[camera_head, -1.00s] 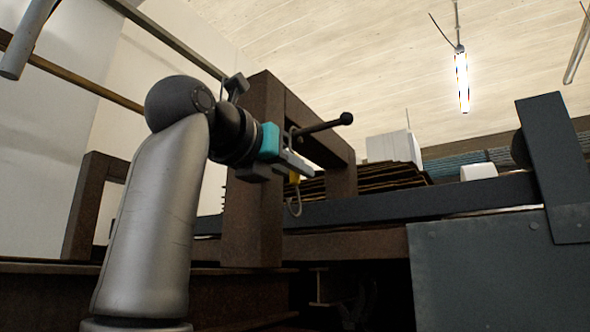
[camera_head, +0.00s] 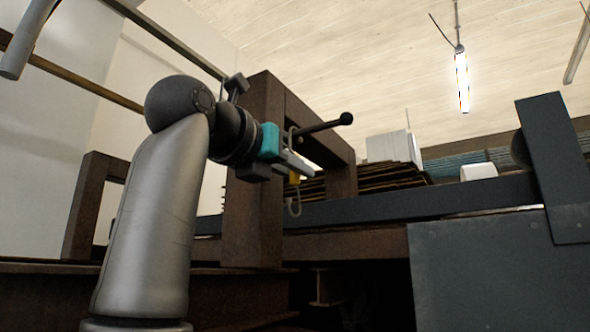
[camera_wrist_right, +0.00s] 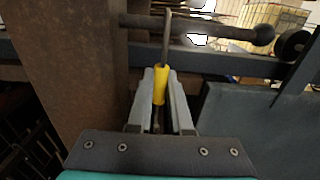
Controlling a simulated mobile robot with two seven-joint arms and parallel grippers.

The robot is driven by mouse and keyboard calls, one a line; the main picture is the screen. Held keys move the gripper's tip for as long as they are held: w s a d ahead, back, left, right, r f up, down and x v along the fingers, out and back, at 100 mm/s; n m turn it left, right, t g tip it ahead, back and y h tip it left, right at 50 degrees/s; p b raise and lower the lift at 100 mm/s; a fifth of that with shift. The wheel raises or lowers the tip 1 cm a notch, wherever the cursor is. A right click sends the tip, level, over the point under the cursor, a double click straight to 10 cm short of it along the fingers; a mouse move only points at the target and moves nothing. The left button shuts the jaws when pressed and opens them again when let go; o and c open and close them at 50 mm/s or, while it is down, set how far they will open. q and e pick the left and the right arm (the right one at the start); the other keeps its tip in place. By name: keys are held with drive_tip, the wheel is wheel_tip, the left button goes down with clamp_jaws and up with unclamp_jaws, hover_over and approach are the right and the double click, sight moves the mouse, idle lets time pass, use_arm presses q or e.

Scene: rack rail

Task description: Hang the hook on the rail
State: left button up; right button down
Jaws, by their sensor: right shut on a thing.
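The rail is a dark rod with a ball end (camera_head: 325,126), sticking out from a brown post; it crosses the top of the right wrist view (camera_wrist_right: 205,29). My right gripper (camera_head: 301,168) is below the rail and shut on the hook's yellow grip (camera_wrist_right: 160,85). The hook is a grey wire, with its lower curl (camera_head: 295,208) hanging under the fingers. Its upper wire rises to rail height near the rail's post end and overlaps the rail in both views. I cannot tell whether it is over the rail or only beside it. My left gripper is not in view.
The brown post (camera_head: 252,215) stands close beside my right gripper. A dark blue beam (camera_head: 400,206) runs behind the hook. A grey panel (camera_head: 490,275) stands at the lower right. Stacked brown sheets (camera_head: 375,180) lie behind. The space above the rail is clear.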

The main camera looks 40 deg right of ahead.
drive_tip(key=shift+r, duration=0.2)
drive_tip(key=shift+s+a+r, duration=0.1)
drive_tip(key=shift+a+r, duration=0.05)
drive_tip(key=shift+r, duration=0.4)
drive_tip(key=shift+s+a+r, duration=0.15)
drive_tip(key=shift+a+r, duration=0.3)
drive_tip(key=shift+r, duration=0.2)
drive_tip(key=shift+a, duration=0.1)
drive_tip(key=shift+v, duration=3.45)
drive_tip(key=s+d+f+b, duration=0.2)
drive_tip(key=s+b, duration=0.5)
drive_tip(key=s, duration=0.6)
drive_tip(key=shift+s+f, duration=0.2)
drive_tip(key=shift+f, duration=0.35)
